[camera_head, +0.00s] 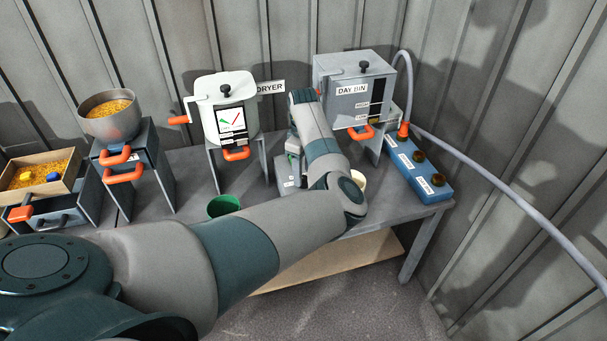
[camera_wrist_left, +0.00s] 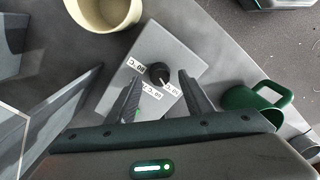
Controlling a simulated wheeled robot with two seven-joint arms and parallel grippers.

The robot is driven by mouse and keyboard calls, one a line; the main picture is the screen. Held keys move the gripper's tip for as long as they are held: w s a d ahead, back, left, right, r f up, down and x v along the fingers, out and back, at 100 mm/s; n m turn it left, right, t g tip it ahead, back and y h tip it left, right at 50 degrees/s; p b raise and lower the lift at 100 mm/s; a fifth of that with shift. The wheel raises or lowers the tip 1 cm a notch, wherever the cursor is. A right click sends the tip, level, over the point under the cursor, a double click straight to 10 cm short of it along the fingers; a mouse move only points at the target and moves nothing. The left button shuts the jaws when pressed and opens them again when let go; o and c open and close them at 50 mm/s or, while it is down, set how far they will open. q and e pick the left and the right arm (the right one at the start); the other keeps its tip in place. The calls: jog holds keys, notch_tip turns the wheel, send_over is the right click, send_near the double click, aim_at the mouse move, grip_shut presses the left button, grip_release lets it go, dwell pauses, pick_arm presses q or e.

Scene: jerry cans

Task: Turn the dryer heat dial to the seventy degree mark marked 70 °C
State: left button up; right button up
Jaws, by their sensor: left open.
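The heat dial (camera_wrist_left: 158,72) is a small black knob on a flat grey box (camera_wrist_left: 160,45) in the left wrist view. Three white labels surround it, upside down and too small to read surely. A short white pointer mark seems to show at the knob's lower right. My left gripper (camera_wrist_left: 160,76) is open, with one finger on each side of the knob; I cannot tell whether they touch it. In the head view my arm hides most of the grey box (camera_head: 288,187). The white dryer (camera_head: 222,100) stands behind, to the left. My right gripper is not in view.
A green mug (camera_wrist_left: 250,100) stands close to the right finger; it also shows in the head view (camera_head: 223,205). A cream cup (camera_wrist_left: 105,10) stands beyond the box. The grey day bin (camera_head: 340,95) and a blue button box (camera_head: 420,172) stand at the right.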

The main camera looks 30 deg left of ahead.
pick_arm(q)
jog(key=shift+f, duration=1.1)
pick_arm(e)
jog(key=shift+s+d+f, duration=0.2)
jog(key=shift+s+d, duration=0.1)
jog(key=shift+d, duration=0.1)
jog(key=shift+a, duration=0.2)
pick_arm(q)
jog(key=c, duration=1)
jog(key=shift+c, duration=0.2)
pick_arm(e)
jog(key=shift+s+r, duration=0.1)
jog(key=shift+r, duration=0.05)
